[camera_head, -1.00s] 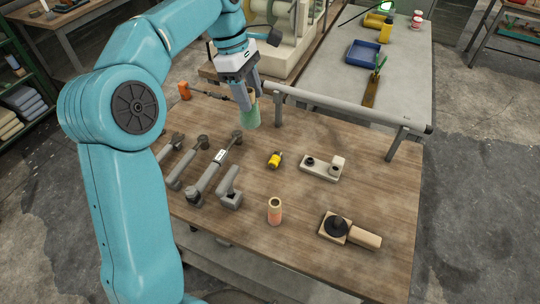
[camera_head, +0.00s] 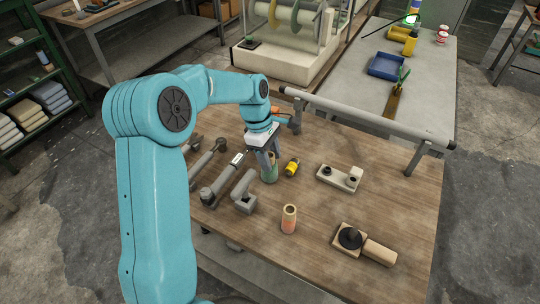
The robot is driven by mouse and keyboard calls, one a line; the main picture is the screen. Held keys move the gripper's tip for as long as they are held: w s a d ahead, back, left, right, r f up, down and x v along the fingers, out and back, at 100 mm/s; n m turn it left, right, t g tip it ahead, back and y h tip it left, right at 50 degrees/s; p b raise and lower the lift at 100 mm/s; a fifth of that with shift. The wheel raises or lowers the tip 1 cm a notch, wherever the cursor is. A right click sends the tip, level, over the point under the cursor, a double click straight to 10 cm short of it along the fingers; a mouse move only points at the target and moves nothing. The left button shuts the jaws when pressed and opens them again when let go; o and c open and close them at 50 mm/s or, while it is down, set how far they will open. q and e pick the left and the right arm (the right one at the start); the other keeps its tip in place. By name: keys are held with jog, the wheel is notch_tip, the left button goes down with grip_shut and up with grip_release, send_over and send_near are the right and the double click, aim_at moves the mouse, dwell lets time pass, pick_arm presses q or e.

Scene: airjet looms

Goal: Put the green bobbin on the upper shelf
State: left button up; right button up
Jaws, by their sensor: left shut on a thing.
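The green bobbin (camera_head: 271,174) is upright between the fingers of my left gripper (camera_head: 270,158), which is shut on it. It shows over the middle of the wooden table (camera_head: 320,260), just left of a small yellow item. I cannot tell whether its lower end touches the table top. My left arm comes in from the left and hides part of the table's left side. A green shelf rack (camera_head: 46,72) stands at the far left, with folded cloths on its lower boards. My right gripper is not in view.
A salmon-coloured bobbin (camera_head: 289,219), a yellow item (camera_head: 292,167), a pale block with dark knobs (camera_head: 340,178) and a wooden-handled tool (camera_head: 365,245) lie around the table. Grey tools (camera_head: 243,190) lie at left. A grey rail (camera_head: 365,116) spans the back edge.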

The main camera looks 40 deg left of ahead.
pick_arm(q)
jog(key=shift+f, duration=0.15)
jog(key=o, duration=1.1)
